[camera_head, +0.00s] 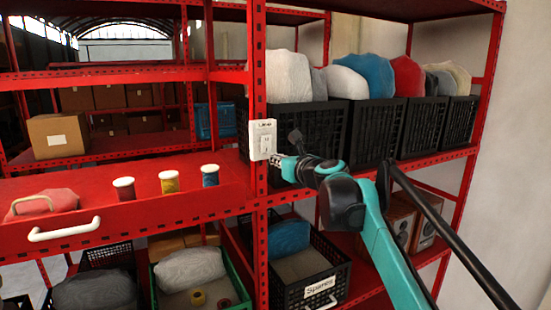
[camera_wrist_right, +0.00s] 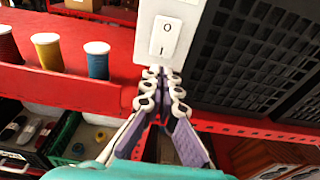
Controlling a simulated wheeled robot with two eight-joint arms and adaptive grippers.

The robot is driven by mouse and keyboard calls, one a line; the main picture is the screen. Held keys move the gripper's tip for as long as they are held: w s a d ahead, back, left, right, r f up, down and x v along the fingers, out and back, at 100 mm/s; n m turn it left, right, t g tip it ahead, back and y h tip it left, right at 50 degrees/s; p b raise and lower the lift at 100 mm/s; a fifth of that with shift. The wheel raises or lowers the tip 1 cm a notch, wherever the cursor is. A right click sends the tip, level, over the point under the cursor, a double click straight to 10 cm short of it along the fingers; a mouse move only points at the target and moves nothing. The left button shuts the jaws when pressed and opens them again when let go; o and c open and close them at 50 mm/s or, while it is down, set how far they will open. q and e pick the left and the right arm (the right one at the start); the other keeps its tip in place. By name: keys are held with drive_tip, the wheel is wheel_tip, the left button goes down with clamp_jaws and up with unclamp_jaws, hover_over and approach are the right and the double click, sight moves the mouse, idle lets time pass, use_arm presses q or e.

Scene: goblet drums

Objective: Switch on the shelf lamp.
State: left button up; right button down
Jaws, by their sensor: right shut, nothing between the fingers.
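The lamp switch (camera_head: 263,141) is a white box with a rocker, fixed to the red upright post at the shelf's front. A small label sits above the rocker. In the right wrist view the switch (camera_wrist_right: 166,36) shows an O mark high on the rocker and an I mark low; which side is pressed in I cannot tell. My right gripper (camera_head: 277,160) is shut and empty, its tips just below the rocker, by the lower edge of the box. In the wrist view the fingertips (camera_wrist_right: 161,73) are close to that edge; contact is unclear. No lamp is identifiable. My left gripper is out of view.
Black crates (camera_head: 375,130) with stuffed sacks stand right of the post, close behind my right gripper. Thread spools (camera_head: 169,182) stand on the red shelf to the left, near a white handle (camera_head: 64,231). A Spares crate (camera_head: 310,285) sits below.

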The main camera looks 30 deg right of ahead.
drive_tip(key=s+b, duration=0.2)
drive_tip(key=s, duration=0.9)
drive_tip(key=s+a+f+n+g+y+b, duration=0.1)
drive_tip(key=s+a+f+n+g+b, duration=0.3)
drive_tip(key=f, duration=0.9)
drive_tip(key=s+a+f+n+y+b, duration=0.1)
drive_tip(key=a+f+n+b, duration=0.7)
drive_tip(key=f, duration=0.5)
drive_tip(key=s+a+f+n+g+y+b, duration=0.1)
drive_tip(key=s+a+f+n+b, duration=0.45)
drive_tip(key=f, duration=0.75)
use_arm(q)
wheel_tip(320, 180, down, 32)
drive_tip(key=b, duration=1.3)
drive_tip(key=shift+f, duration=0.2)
use_arm(e)
drive_tip(key=s+f+n+g+h, duration=0.1)
drive_tip(key=s+f+n, duration=0.2)
drive_tip(key=f+n, duration=0.3)
drive_tip(key=s+f+n+g+h, duration=0.1)
drive_tip(key=s+f+n, duration=0.3)
drive_tip(key=f, duration=1.2)
drive_tip(key=s+f+n+g+h, duration=0.1)
drive_tip(key=s+f+n+g, duration=0.1)
drive_tip(key=f+n, duration=0.6)
wheel_tip(320, 180, down, 3)
drive_tip(key=shift+s+d+f+g, duration=0.15)
drive_tip(key=shift+s+g, duration=0.15)
drive_tip(key=shift+s, duration=0.55)
